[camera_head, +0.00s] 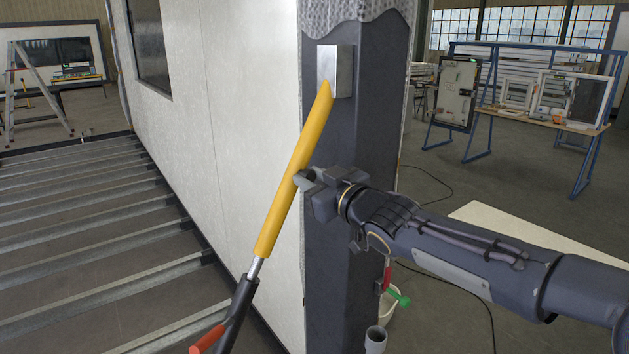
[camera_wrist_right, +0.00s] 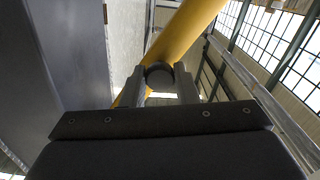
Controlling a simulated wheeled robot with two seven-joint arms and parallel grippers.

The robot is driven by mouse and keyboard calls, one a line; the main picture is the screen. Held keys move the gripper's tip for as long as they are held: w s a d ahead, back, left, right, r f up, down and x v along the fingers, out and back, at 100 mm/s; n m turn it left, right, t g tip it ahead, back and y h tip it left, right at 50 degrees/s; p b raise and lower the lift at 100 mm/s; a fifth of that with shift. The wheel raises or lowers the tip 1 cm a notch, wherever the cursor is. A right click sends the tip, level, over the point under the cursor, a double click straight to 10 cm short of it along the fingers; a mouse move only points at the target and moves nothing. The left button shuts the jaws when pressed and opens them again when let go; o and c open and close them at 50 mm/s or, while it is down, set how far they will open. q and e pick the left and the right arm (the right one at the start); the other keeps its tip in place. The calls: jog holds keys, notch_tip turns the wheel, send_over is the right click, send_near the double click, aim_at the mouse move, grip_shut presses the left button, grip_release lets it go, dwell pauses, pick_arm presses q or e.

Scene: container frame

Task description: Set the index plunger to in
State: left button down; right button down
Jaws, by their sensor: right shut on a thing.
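A slanted yellow tube (camera_head: 292,165) leans in front of a dark corner post, with a bright steel rod and a black lower part below it. My right gripper (camera_head: 304,180) reaches the tube's right side at about mid-length. In the right wrist view the gripper (camera_wrist_right: 159,80) has its two fingers on either side of a dark round knob (camera_wrist_right: 159,75), which I take for the index plunger. The fingers are shut on the knob, in front of the yellow tube (camera_wrist_right: 180,35). How far in the plunger sits cannot be seen. My left gripper is not in view.
A grey metal block (camera_head: 335,70) is at the tube's upper end on the dark post (camera_head: 350,140). A white wall panel (camera_head: 240,110) stands left, beside ribbed floor beams (camera_head: 90,220). A red handle (camera_head: 207,338) is low by the tube. A blue rack (camera_head: 530,90) stands far right.

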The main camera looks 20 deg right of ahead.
jog(key=shift+s, duration=0.1)
jog(key=c, duration=1.1)
grip_release()
jog(key=shift+s+d+r, duration=0.1)
jog(key=shift+s+d, duration=0.1)
jog(key=shift+s, duration=0.1)
jog(key=p+v, duration=0.2)
jog(key=v, duration=0.5)
